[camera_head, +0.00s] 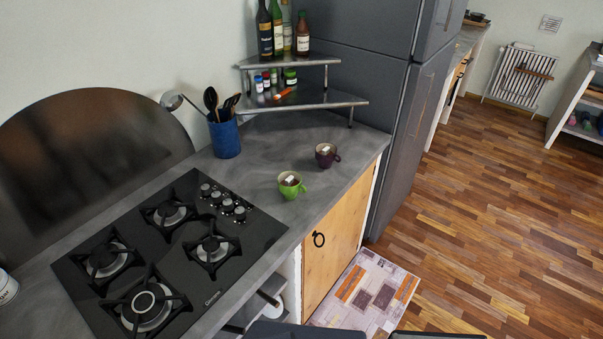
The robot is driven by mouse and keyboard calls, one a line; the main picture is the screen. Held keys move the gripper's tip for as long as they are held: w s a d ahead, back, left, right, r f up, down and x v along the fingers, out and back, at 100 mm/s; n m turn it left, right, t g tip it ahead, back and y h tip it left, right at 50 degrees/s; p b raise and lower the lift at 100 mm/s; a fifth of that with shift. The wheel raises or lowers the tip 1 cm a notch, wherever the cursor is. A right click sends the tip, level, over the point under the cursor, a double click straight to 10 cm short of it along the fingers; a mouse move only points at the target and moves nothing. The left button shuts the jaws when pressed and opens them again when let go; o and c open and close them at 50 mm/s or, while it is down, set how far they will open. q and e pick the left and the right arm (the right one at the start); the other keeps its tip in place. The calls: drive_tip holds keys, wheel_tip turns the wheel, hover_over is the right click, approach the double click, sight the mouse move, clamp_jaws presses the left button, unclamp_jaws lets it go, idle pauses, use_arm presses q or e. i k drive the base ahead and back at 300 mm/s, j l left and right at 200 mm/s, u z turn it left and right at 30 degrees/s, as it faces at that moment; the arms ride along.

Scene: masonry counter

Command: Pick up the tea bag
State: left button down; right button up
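A green mug (291,187) stands on the grey counter, right of the stove. A small pale thing, which may be a tea bag tag (289,180), shows at its opening. A dark purple mug (327,158) stands just behind it to the right. A similar small white thing (325,150) shows at its opening. Both are too small to tell for certain. Neither of my grippers is in view. Dark shapes at the bottom edge look like parts of my own body.
A black gas stove (190,225) fills the counter's left part. A blue utensil holder (226,138) and a two-tier corner shelf (310,105) with bottles and jars stand behind. A grey fridge (392,130) is at the right. The counter around the mugs is clear.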

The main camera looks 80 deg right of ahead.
sight(289, 181)
drive_tip(key=z, duration=2.95)
